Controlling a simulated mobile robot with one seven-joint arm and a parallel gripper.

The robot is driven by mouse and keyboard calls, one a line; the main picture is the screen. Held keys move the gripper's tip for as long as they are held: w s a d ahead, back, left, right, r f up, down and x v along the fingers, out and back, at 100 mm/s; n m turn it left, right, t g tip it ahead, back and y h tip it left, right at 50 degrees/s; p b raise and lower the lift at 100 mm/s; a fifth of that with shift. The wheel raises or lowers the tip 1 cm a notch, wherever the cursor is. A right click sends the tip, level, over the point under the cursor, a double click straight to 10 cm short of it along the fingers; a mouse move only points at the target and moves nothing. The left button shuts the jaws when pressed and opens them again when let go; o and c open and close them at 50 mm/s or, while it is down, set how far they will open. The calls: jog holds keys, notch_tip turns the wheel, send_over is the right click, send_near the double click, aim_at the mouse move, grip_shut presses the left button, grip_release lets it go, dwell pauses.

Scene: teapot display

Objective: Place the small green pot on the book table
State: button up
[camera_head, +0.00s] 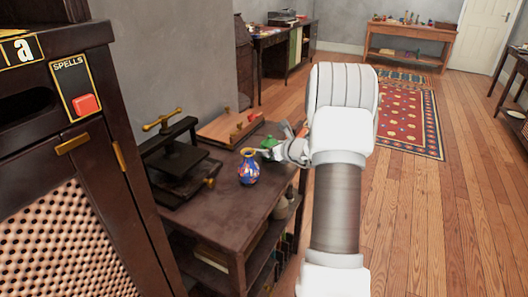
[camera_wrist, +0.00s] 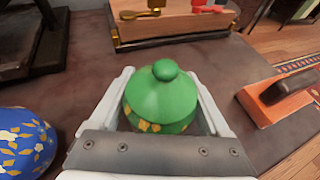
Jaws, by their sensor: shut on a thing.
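The small green pot (camera_head: 268,142) has a rounded green lid with a knob and a yellow-patterned body, seen closely in the wrist view (camera_wrist: 161,95). My gripper (camera_head: 275,151) is shut on it, with one pale finger on each side in the wrist view. The pot is upright at the right part of the dark table (camera_head: 225,209). I cannot tell whether its base touches the tabletop. Its lower part is hidden by my gripper.
A blue patterned vase (camera_head: 249,168) stands left of the pot. An orange and black object (camera_wrist: 282,98) is right of the pot. A dark cabinet (camera_head: 60,150) stands at left.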

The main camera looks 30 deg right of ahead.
jog(key=shift+r, duration=0.1)
jog(key=shift+f, duration=0.25)
jog(key=o, duration=1.4)
jog(key=shift+r, duration=0.1)
jog(key=shift+r, duration=0.2)
jog(key=p+v, duration=0.3)
jog(key=v, duration=0.9)
jog(key=shift+f, duration=0.2)
